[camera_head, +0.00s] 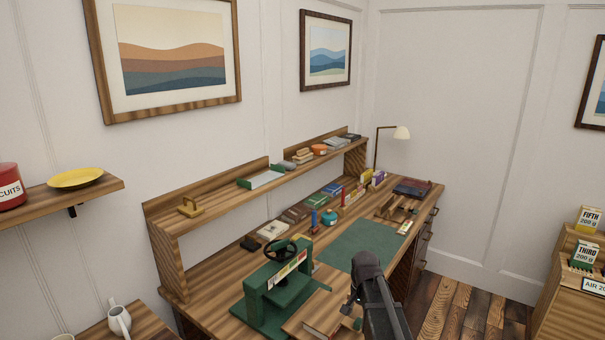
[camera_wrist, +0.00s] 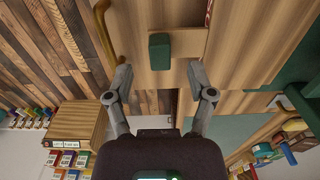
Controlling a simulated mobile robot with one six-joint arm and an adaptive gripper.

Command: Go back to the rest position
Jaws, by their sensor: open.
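My gripper (camera_wrist: 160,78) is open in the wrist view, its two grey fingers spread wide with nothing between the tips. Ahead of the fingertips a small dark green block (camera_wrist: 160,52) shows against a wooden surface; I cannot tell the gap between them. In the head view my dark arm rises at the lower middle over the front of the wooden desk (camera_head: 225,265), and it partly hides the gripper (camera_head: 353,303).
A green press (camera_head: 272,290) with a black handwheel stands left of my arm. A green mat (camera_head: 362,247) lies behind it, mostly bare. A raised shelf (camera_head: 225,196) holds small items. A lamp (camera_head: 400,133) stands at the back. Wooden floor (camera_head: 455,305) is open at right.

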